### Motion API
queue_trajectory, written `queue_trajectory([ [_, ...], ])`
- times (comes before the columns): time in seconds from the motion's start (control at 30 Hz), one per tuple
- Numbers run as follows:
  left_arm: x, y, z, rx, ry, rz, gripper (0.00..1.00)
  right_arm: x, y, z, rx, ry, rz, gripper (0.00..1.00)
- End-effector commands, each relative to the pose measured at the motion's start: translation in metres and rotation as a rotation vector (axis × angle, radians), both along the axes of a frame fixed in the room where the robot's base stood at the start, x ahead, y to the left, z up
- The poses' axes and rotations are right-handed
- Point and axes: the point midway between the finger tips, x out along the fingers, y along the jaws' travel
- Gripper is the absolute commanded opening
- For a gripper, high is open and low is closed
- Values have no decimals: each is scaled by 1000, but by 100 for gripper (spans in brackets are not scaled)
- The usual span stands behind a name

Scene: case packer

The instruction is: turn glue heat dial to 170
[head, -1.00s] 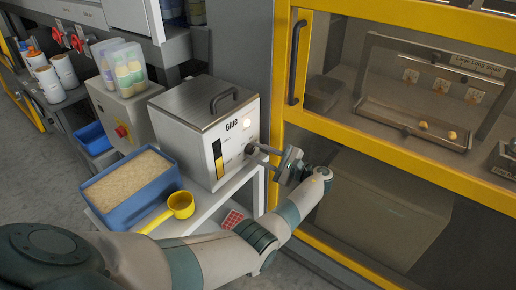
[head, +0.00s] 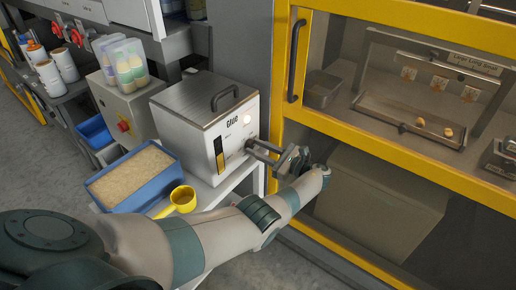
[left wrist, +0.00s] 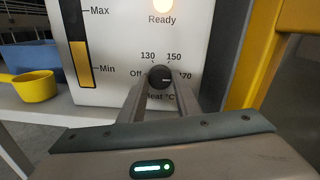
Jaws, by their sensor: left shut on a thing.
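The white glue unit (head: 232,135) with a steel lid stands on a shelf. Its small black heat dial (left wrist: 161,77) is on the lower front, with labels Off, 130, 150 and 170 around it. A small light mark on the dial seems to point right, towards 170 (left wrist: 185,76), whose first digit is partly hidden. My left gripper (head: 254,148) reaches in from the right and is shut on the dial; in the left wrist view its fingers (left wrist: 161,86) hold the dial from both sides. My right gripper is not in view.
A blue bin (head: 137,197) of tan granules and a yellow scoop (head: 183,198) stand left of the glue unit. A yellow-framed cabinet (head: 400,127) stands close on the right. The unit's Ready lamp (left wrist: 163,5) is lit.

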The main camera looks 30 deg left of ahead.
Motion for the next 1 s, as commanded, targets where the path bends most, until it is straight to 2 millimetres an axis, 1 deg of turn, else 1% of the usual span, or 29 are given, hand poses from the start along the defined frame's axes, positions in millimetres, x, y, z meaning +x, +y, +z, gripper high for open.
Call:
queue_trajectory([
  [0.2,0,-1,-1,-2,2,0,7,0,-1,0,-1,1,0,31],
  [0.23,0,-1,-2,-2,2,0,35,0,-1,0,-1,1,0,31],
  [0.3,0,-1,-2,-2,2,0,49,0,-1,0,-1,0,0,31],
  [0.6,0,-1,-1,-1,0,0,49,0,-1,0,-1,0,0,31],
  [0.73,0,-4,-1,-1,0,0,49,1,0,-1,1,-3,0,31],
  [0.87,0,-14,-2,-1,-1,-1,49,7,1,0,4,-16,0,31],
  [1.0,-1,-33,-2,-2,-2,-1,49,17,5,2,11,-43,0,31],
])
